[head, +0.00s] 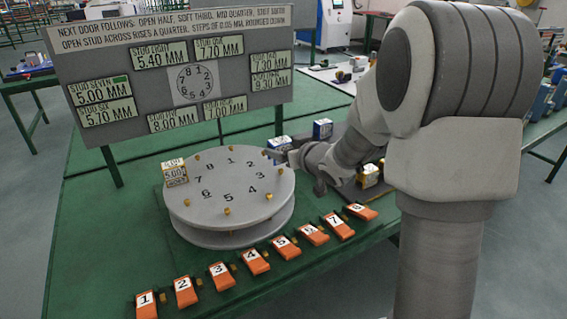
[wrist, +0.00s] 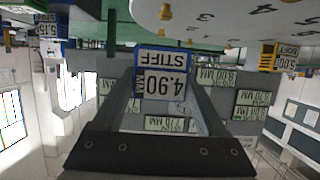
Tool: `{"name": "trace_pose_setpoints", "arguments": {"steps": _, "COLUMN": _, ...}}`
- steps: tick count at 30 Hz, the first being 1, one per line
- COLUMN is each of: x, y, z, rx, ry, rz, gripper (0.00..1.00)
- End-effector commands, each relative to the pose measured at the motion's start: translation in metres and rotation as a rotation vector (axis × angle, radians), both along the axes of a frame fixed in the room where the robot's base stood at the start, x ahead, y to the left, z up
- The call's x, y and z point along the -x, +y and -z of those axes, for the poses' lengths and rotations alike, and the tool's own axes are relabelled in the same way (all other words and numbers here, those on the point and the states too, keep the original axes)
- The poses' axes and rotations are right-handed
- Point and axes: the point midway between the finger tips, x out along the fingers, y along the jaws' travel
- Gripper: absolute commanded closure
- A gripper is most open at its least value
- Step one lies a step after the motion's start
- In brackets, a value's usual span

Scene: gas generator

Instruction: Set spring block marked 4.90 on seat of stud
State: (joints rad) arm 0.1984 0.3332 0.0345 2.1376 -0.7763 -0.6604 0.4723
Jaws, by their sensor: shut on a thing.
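My gripper (wrist: 166,84) is shut on a blue-edged block (wrist: 165,72) whose white face reads 4.90 STIFF, upside down in the wrist view. In the head view my gripper (head: 283,154) is at the right rim of the round grey disc (head: 215,190), with what looks like the block (head: 279,144) at its tip. The disc bears numbers 1 to 8 and small brass studs around its edge. One stud (wrist: 165,12) shows beyond the held block in the wrist view. Whether the block touches the disc cannot be told.
A yellow block marked 5.00 SOFT (head: 175,173) sits at the disc's left edge. Numbered orange tabs (head: 253,262) line the green table's front. A grey board (head: 180,70) with millimetre readings stands behind. Another blue block (head: 322,129) and a yellow one (head: 369,175) are right of the disc.

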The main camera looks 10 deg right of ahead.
Motion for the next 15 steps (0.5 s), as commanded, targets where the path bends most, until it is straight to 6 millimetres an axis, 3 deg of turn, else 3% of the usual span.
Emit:
{"name": "trace_pose_setpoints", "arguments": {"steps": 1, "x": 0.0, "y": 0.0, "z": 0.012, "rx": -0.001, "ry": 0.001, "rz": -0.001, "gripper": 1.0}}
{"name": "trace_pose_setpoints", "arguments": {"steps": 5, "x": 0.0, "y": 0.0, "z": 0.029, "rx": 0.0, "ry": 0.0, "rz": -0.001, "gripper": 1.0}}
{"name": "trace_pose_setpoints", "arguments": {"steps": 15, "x": 0.0, "y": 0.0, "z": 0.031, "rx": 0.0, "ry": -0.001, "rz": 0.0, "gripper": 1.0}}
